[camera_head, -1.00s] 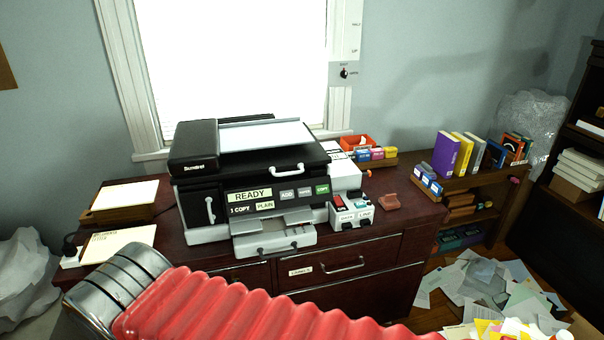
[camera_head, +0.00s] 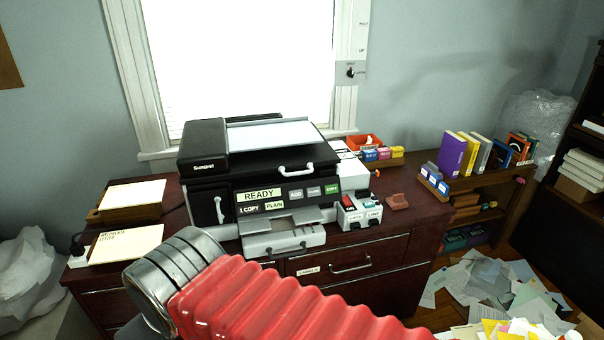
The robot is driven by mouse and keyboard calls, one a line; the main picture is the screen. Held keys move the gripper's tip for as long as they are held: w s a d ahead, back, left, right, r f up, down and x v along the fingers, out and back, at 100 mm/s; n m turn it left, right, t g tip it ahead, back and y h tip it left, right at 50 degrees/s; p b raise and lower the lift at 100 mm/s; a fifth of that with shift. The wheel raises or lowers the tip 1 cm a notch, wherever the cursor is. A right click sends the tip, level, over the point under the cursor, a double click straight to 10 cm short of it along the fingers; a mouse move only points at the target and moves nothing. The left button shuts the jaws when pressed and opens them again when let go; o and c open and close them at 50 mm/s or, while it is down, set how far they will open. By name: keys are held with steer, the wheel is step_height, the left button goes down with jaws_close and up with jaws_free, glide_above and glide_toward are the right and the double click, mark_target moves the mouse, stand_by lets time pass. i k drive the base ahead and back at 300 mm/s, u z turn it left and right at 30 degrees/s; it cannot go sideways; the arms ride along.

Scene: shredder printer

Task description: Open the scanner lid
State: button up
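A black and grey printer (camera_head: 262,178) stands on a dark wooden cabinet (camera_head: 400,240) below the window. Its scanner lid (camera_head: 265,155) is black, lies closed on top, and has a white handle (camera_head: 296,170) at its front right edge. A feeder block marked with a brand name (camera_head: 203,145) sits on the lid's left side. The front panel (camera_head: 262,197) reads READY and 1 COPY PLAIN. A second white handle (camera_head: 219,210) is on the front left. My red ribbed arm with a metal cuff crosses the foreground in front of the cabinet; my gripper's fingers do not show.
Paper trays (camera_head: 128,198) stand left of the printer. A small switch box (camera_head: 358,212) and ink boxes (camera_head: 383,153) stand to its right. Books (camera_head: 462,155) sit on a low shelf at right, and loose papers (camera_head: 490,295) cover the floor.

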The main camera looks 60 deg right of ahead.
mark_target(210, 148)
steer(key=u, duration=0.05)
steer(key=i, duration=1)
steer(key=z, duration=0.05)
